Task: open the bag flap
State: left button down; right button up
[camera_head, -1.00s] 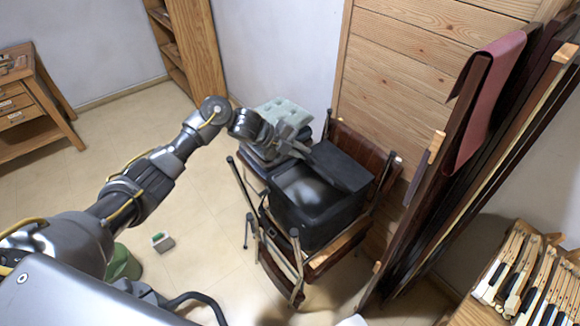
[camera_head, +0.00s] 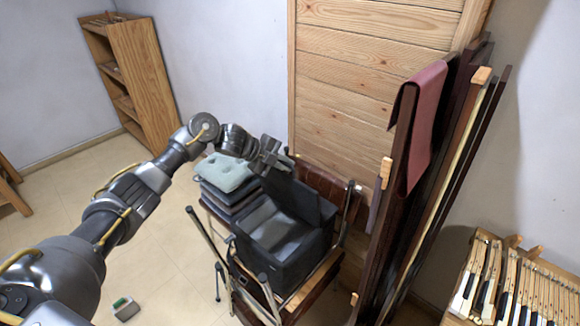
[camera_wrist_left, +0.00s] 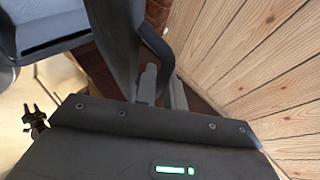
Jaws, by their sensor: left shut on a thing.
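The black bag (camera_head: 262,248) sits on a folding chair, and its top is open with the grey inside showing. Its dark flap (camera_head: 308,203) is raised and stands tilted up at the back of the opening. My left gripper (camera_head: 272,166) is at the flap's upper left edge, shut on it. In the left wrist view the flap (camera_wrist_left: 112,40) runs up beside my left fingers (camera_wrist_left: 163,90), with a dark curved strip next to it. Part of the open bag (camera_wrist_left: 45,22) shows at the upper left there. My right gripper is not in view.
The chair's metal frame (camera_head: 213,240) surrounds the bag. A stack of cushions (camera_head: 224,172) stands left of it. A wooden panel (camera_head: 350,100) rises close behind. Dark upright boards with a red cloth (camera_head: 428,115) stand at the right. Piano keys (camera_head: 510,285) lie at the lower right.

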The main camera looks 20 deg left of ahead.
pick_arm(q)
jog(key=c, duration=1.5)
grip_release()
jog(key=b+v, duration=0.3)
jog(key=v, duration=0.7)
jog(key=shift+s+a+r, duration=0.2)
jog(key=shift+r, duration=0.05)
